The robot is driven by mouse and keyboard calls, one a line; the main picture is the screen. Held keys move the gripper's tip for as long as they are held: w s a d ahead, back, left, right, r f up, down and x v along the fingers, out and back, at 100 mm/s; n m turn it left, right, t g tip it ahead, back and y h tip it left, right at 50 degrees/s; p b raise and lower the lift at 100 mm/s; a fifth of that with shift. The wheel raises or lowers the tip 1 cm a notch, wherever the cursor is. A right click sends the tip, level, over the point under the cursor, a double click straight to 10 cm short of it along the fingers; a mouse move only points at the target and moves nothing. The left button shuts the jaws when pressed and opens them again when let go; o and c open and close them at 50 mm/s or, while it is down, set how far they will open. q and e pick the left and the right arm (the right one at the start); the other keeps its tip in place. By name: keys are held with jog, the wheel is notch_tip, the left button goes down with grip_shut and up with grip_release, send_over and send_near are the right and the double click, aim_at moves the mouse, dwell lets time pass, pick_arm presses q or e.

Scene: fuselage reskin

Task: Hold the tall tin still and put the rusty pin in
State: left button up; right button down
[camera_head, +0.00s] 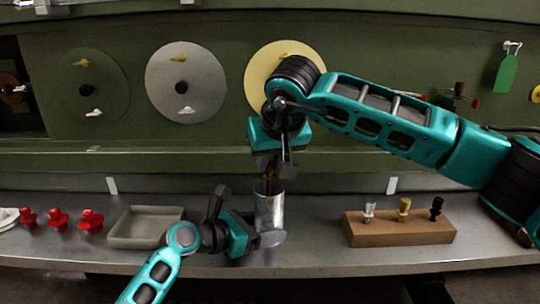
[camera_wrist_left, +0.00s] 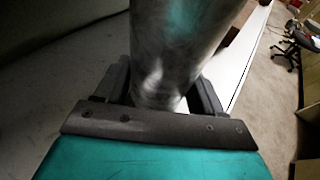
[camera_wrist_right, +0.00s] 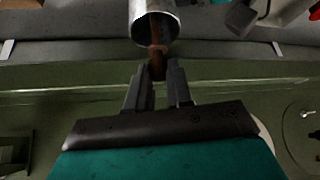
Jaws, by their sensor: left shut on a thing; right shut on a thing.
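The tall tin (camera_head: 269,213) is a shiny metal cylinder standing upright on the grey bench. My left gripper (camera_head: 262,238) is shut around its lower part; in the left wrist view the tin (camera_wrist_left: 172,50) fills the space between the fingers. My right gripper (camera_head: 272,172) is above the tin, pointing down, shut on the rusty pin (camera_head: 268,186). In the right wrist view the brown pin (camera_wrist_right: 157,60) runs from the fingertips to the mouth of the tin (camera_wrist_right: 154,27). Its far end is at or inside the mouth; how deep I cannot tell.
A grey tray (camera_head: 146,228) and several red knobbed pieces (camera_head: 58,219) are on the left of the bench. A wooden block (camera_head: 400,230) with white, brass and black pins stands on the right. Discs (camera_head: 186,82) hang on the green wall behind.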

jog(key=c, duration=0.9)
grip_release()
jog(key=shift+c, duration=0.2)
jog(key=shift+r, duration=0.1)
jog(key=shift+r, duration=3.95)
pick_arm(q)
jog(key=o, duration=0.9)
jog(key=shift+a, duration=0.1)
